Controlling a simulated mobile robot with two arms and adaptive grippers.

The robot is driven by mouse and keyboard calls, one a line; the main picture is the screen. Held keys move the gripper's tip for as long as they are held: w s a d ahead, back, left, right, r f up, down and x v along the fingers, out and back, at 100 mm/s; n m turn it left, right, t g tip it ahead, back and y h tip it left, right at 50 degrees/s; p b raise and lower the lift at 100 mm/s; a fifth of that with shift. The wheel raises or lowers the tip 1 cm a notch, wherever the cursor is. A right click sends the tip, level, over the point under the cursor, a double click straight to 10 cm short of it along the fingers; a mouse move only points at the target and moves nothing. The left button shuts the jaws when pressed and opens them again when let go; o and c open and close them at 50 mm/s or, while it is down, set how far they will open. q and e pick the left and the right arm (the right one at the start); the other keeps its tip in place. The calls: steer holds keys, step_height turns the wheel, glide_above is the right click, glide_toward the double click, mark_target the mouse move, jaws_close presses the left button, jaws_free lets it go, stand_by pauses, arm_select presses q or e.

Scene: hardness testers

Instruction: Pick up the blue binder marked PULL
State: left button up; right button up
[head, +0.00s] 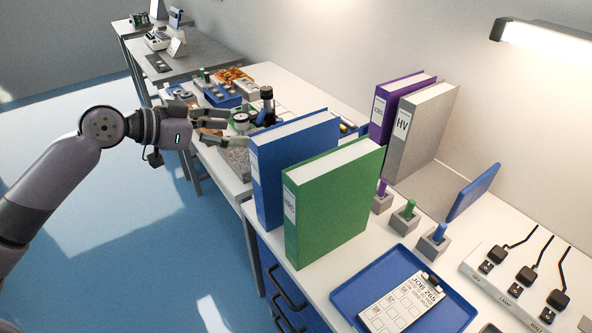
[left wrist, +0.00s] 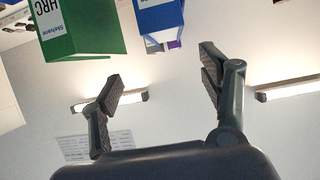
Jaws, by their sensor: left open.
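The blue binder (head: 300,150) stands upright near the bench's left edge, partly hidden by a green binder (head: 335,200) in front of it. Its spine label faces left, and I cannot read it. In the left wrist view, upside down, the blue binder (left wrist: 158,18) shows at the top, beside the green binder (left wrist: 85,28) marked HRC. My left gripper (head: 228,122) is open and empty, to the left of the blue binder's top and apart from it. Its spread fingers (left wrist: 160,75) also show in the left wrist view, with nothing between them. My right gripper is not in view.
A purple binder (head: 400,92) and a grey HV binder (head: 418,125) stand behind by the wall. A blue tray (head: 455,318) with a job card, small stamps on blocks and a power strip (head: 510,292) occupy the front right. A tester (head: 267,105) stands beyond my gripper.

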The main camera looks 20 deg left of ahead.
arm_select(q)
steer(key=p, duration=0.4)
glide_toward(288, 127)
steer(key=x, duration=0.5)
steer(key=shift+s+d+f, duration=0.2)
steer(key=shift+d+f, duration=0.15)
steer(key=shift+d, duration=0.1)
steer(key=shift+w+d+p, duration=0.1)
steer(key=shift+w+p, duration=0.15)
steer(key=shift+p, duration=0.1)
steer(key=x, duration=0.1)
steer(key=p+x, duration=0.1)
steer(key=x, duration=0.1)
steer(key=p+x, duration=0.1)
steer(key=shift+w+r, duration=0.2)
steer(key=shift+w, duration=0.15)
steer(key=shift+w+d+f, duration=0.1)
steer(key=shift+w+f, duration=0.1)
steer(key=shift+s, duration=0.1)
steer(key=shift+c, duration=0.2)
steer(key=c, duration=1.5)
jaws_close()
